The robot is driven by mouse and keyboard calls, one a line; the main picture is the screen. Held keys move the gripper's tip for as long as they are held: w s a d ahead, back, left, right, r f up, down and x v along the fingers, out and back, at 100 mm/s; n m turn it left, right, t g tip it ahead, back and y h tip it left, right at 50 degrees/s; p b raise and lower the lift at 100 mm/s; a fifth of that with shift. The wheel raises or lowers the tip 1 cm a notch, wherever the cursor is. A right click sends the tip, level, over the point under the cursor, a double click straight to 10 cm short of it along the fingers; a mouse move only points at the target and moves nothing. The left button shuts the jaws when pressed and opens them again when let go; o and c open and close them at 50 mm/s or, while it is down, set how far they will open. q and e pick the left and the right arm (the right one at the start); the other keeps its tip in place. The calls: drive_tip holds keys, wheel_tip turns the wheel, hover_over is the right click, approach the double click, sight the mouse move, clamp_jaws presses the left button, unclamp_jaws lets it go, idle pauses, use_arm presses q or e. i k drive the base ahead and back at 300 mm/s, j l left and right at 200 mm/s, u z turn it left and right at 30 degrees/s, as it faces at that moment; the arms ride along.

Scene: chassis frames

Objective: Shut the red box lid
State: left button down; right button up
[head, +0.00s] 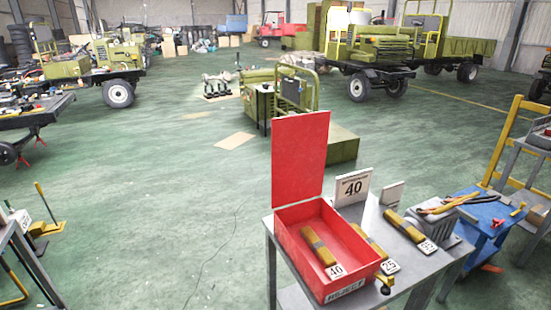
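The red box (348,268) stands on a grey metal table at the lower right of the head view. Its red lid (299,155) is open and stands about upright at the box's back edge. Inside the box lies a yellow-brown block (318,246) with a white tag marked 40 (337,271). The box front carries a label that seems to read REJECT (345,291). Neither of my grippers shows in this view.
The grey table (428,268) also holds more tagged yellow-brown blocks (407,227) and a white sign marked 40 (353,187), close to the box's right side. A blue table (483,222) with tools and a yellow-framed cart (515,140) stand further right.

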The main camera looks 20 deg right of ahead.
sight(300, 142)
drive_tip(key=i+j, duration=0.4)
drive_tip(key=i, duration=0.15)
drive_tip(key=i+j+u, duration=0.15)
drive_tip(key=i+j, duration=0.25)
drive_tip(key=i, duration=0.15)
drive_tip(key=i+z, duration=0.3)
drive_tip(key=i, duration=0.15)
drive_tip(key=i+j+z, duration=0.1)
drive_tip(key=i+z, duration=0.25)
drive_tip(key=i+j+z, duration=0.3)
drive_tip(key=i, duration=0.15)
drive_tip(key=i+z, duration=0.1)
drive_tip(key=z, duration=0.35)
drive_tip(key=i+z, duration=0.15)
drive_tip(key=z, duration=0.25)
drive_tip(key=i+z, duration=0.1)
drive_tip(key=z, duration=0.35)
drive_tip(key=i+j+z, duration=0.1)
drive_tip(key=z, duration=0.3)
drive_tip(key=i+j+z, duration=0.1)
drive_tip(key=i+z, duration=0.15)
drive_tip(key=z, duration=0.2)
drive_tip(key=i+j+z, duration=0.15)
drive_tip(key=z, duration=0.35)
